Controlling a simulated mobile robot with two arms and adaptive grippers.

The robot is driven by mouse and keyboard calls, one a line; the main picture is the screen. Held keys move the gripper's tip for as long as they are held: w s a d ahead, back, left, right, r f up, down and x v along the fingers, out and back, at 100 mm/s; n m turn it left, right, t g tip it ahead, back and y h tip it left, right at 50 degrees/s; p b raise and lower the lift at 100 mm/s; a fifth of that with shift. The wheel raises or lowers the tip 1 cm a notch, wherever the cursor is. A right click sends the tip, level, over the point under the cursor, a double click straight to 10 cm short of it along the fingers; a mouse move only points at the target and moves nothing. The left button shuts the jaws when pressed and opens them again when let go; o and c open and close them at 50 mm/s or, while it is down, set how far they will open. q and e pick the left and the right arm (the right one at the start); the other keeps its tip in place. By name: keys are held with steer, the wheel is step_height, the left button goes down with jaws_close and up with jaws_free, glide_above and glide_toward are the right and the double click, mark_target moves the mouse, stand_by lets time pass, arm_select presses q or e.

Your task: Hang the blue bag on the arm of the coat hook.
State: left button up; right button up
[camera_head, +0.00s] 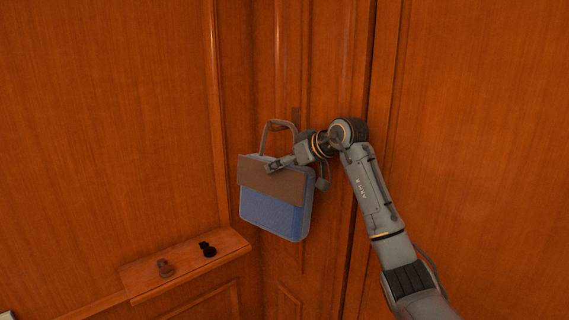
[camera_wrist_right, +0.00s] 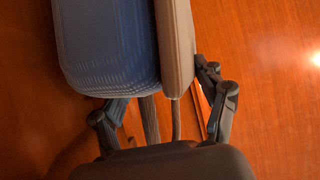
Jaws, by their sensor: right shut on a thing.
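The blue bag (camera_head: 272,214) has a brown flap and a raised brown handle (camera_head: 268,133). It hangs slightly tilted in front of the wood panelling. My right gripper (camera_head: 272,167) is shut on its upper part, near the flap. In the right wrist view the bag's blue body (camera_wrist_right: 108,45) and brown flap (camera_wrist_right: 176,45) lie between the fingers of my right gripper (camera_wrist_right: 165,95). My left gripper is out of view.
A small wooden ledge (camera_head: 150,275) juts out at lower left, below the bag. Wood panels close off the back; the space left of the bag is clear.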

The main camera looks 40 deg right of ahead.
steer(key=shift+r, duration=0.1)
steer(key=o, duration=1.9)
steer(key=shift+a, duration=0.1)
steer(key=shift+w+a, duration=0.1)
steer(key=shift+a, duration=0.05)
